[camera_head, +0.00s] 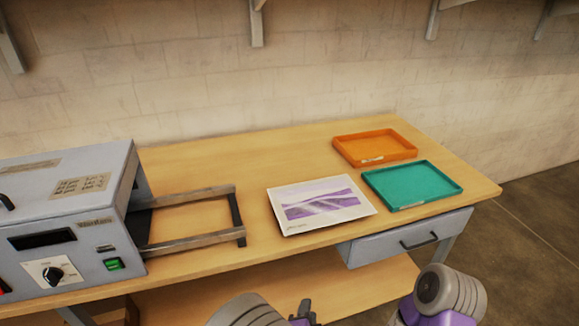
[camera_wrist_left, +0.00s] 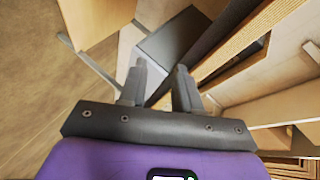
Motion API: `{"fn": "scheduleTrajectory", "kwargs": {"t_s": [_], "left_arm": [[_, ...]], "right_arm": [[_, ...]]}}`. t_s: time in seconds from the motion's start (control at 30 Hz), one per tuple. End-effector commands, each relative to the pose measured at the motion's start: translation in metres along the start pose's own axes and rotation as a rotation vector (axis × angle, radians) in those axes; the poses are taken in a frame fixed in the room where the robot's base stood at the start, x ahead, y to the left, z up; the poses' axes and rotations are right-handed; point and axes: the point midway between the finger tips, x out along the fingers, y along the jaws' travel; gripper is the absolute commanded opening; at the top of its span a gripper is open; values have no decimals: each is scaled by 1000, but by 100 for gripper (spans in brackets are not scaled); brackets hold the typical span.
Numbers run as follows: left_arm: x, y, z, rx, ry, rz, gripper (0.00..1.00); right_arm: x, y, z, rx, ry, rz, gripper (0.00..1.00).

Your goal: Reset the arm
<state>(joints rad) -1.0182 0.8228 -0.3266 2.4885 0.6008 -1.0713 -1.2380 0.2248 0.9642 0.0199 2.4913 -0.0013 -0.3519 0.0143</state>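My left gripper (camera_wrist_left: 160,75) shows in the left wrist view with its two dark fingers apart and nothing between them. In the head view only a small dark part of my left gripper (camera_head: 304,314) shows at the bottom edge, in front of the table. A grey and purple part of my right arm shows at the bottom right of the head view. My right gripper is not in view.
A wooden table (camera_head: 215,155) carries a grey laminator (camera_head: 75,210) with an output rack (camera_head: 190,243), a sheet with a purple picture (camera_head: 318,190), an orange tray (camera_head: 374,135) and a teal tray (camera_head: 412,172). A grey drawer (camera_head: 385,247) sits under the tabletop.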

Motion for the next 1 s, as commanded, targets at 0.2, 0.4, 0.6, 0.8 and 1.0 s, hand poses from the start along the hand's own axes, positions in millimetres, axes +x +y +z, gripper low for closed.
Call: {"fn": "scheduleTrajectory", "kwargs": {"t_s": [0.2, 0.4, 0.6, 0.8, 1.0], "left_arm": [[15, 53, 84, -397, -208, 268, 33], [0, 104, 144, -809, -438, 473, 33], [-34, 148, 182, -1220, -695, 627, 33], [-65, 172, 198, -1512, -893, 711, 33], [-76, 180, 200, -1611, -965, 737, 33]], "right_arm": [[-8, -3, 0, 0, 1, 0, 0], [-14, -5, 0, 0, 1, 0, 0], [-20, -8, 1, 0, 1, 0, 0], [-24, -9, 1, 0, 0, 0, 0], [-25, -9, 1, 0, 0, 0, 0]]}}
